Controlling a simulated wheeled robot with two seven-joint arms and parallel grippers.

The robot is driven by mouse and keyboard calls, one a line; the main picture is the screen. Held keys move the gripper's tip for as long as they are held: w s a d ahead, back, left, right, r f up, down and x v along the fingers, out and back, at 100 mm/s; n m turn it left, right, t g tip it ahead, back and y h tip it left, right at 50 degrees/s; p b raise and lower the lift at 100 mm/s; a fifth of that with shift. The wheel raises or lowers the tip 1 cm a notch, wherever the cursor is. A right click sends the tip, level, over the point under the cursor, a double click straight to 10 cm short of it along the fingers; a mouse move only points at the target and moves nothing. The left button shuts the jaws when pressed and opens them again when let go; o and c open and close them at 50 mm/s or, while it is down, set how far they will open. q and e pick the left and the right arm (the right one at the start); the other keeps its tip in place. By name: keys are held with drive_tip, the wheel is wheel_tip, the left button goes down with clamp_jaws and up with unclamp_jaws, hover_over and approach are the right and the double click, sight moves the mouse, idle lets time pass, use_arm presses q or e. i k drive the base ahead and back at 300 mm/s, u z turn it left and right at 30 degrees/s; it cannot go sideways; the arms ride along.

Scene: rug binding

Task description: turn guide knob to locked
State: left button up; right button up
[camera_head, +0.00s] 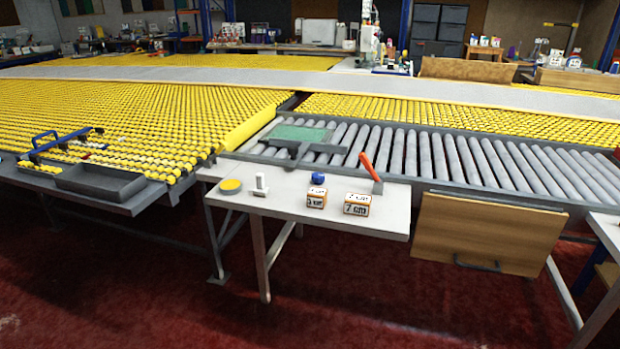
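No part that I can surely call the guide knob shows, and no locked mark is readable. A small blue knob-like piece (318,178) shows at the small white table (290,208), just above a white-and-orange block with a cm label (316,198); I cannot tell whether it rests on the block or stands behind it. A white upright piece (261,186) stands to the left, beside a flat yellow disc (230,186). A second block, marked "7 cm" (357,204), stands to the right, with an orange-handled tool (371,168) tilted behind it. Neither gripper is in view.
A grey roller conveyor (450,157) runs behind the table, with a green-topped plate (296,135) on it. A yellow roller bed (120,110) lies left, with a grey tray (100,181) at its edge. A wooden panel (488,232) hangs right. Red floor in front is clear.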

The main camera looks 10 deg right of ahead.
sight(318, 177)
drive_tip(key=u, duration=0.8)
drive_tip(key=i, duration=0.45)
